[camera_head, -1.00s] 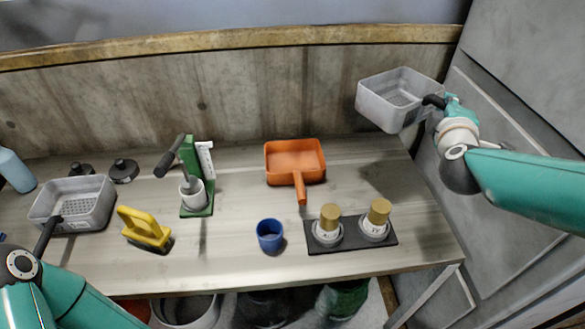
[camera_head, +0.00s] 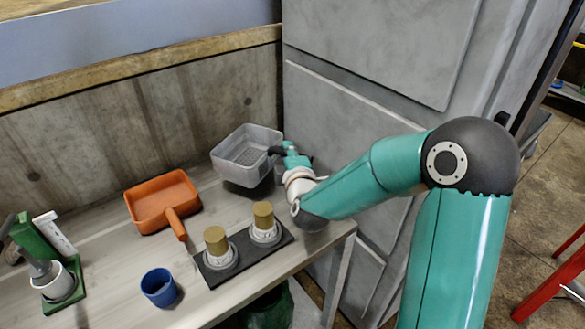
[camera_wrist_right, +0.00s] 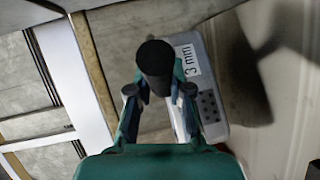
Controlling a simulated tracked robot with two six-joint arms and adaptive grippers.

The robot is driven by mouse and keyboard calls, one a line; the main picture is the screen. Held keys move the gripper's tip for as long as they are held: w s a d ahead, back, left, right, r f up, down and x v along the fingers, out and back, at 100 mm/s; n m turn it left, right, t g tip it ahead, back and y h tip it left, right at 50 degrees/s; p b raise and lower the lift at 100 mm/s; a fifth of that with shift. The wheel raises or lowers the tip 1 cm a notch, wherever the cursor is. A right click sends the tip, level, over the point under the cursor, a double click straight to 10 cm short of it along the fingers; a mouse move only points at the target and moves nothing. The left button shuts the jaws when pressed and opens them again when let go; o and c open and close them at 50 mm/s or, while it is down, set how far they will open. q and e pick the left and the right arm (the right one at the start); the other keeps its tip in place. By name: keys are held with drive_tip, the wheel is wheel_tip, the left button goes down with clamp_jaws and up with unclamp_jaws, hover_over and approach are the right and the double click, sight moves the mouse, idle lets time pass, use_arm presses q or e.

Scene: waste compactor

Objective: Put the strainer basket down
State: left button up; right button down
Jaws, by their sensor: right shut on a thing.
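The strainer basket (camera_head: 247,150) is a grey open box with a perforated floor. It is over the back right corner of the workbench (camera_head: 118,240), with a dark shadow beneath it. It looks slightly above the top, but I cannot tell for sure whether it touches. My right gripper (camera_head: 281,152) is shut on its black handle, on the basket's right side. In the right wrist view the dark handle end (camera_wrist_right: 155,62) is between the fingers, with the basket's "3 mm" label (camera_wrist_right: 188,60) and holes beyond. My left gripper is out of view.
An orange scoop (camera_head: 160,198) lies left of the basket. Two gold-topped pieces (camera_head: 263,222) stand on a black plate in front. A blue cup (camera_head: 159,287) and a green stand (camera_head: 40,245) are further left. A grey panelled wall (camera_head: 375,50) rises behind.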

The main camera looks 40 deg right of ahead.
wheel_tip(320, 180, down, 4)
drive_tip(key=shift+f+b, duration=0.15)
drive_tip(key=shift+b, duration=0.2)
drive_tip(key=c, duration=1.1)
unclamp_jaws()
drive_tip(key=shift+s, duration=0.1)
drive_tip(key=v, duration=0.5)
drive_tip(key=b+v, duration=0.1)
drive_tip(key=b, duration=0.1)
drive_tip(key=b+v, duration=0.1)
drive_tip(key=b, duration=0.2)
drive_tip(key=b+v, duration=0.1)
drive_tip(key=b, duration=0.1)
drive_tip(key=shift+s+a+f+b, duration=0.2)
drive_tip(key=shift+s+f+b, duration=0.1)
drive_tip(key=shift+r+b+v, duration=0.25)
drive_tip(key=shift+b+v, duration=0.6)
drive_tip(key=shift+v, duration=0.4)
drive_tip(key=shift+s+a+r, duration=0.2)
